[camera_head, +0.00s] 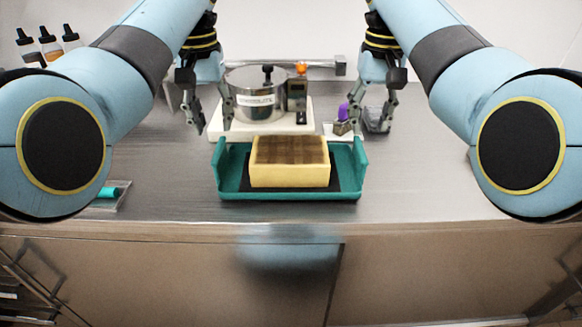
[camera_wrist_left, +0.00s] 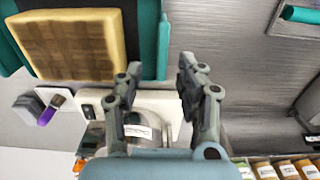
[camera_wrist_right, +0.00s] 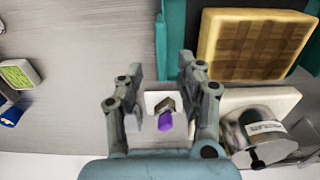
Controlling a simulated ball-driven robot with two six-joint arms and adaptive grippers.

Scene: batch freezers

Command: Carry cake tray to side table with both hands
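The cake (camera_head: 290,170), yellow-sided with a brown checkered top, sits in the teal tray (camera_head: 228,188) on the steel counter. The tray has raised end walls at left and right. My left gripper (camera_head: 213,128) is open and empty, above and behind the tray's left end. My right gripper (camera_head: 371,125) is open and empty, behind the tray's right end. In the left wrist view the tray (camera_wrist_left: 163,48) lies left of the open fingers. In the right wrist view the tray (camera_wrist_right: 172,30) lies beyond and right of the open fingers. The side table is not identifiable.
A metal pot (camera_head: 252,98) on a white base stands behind the tray. A small purple item (camera_head: 343,112) stands near my right gripper. Bottles (camera_head: 50,42) are at the back left. A teal-handled item (camera_head: 112,192) lies at the front left. The counter's right side is mostly clear.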

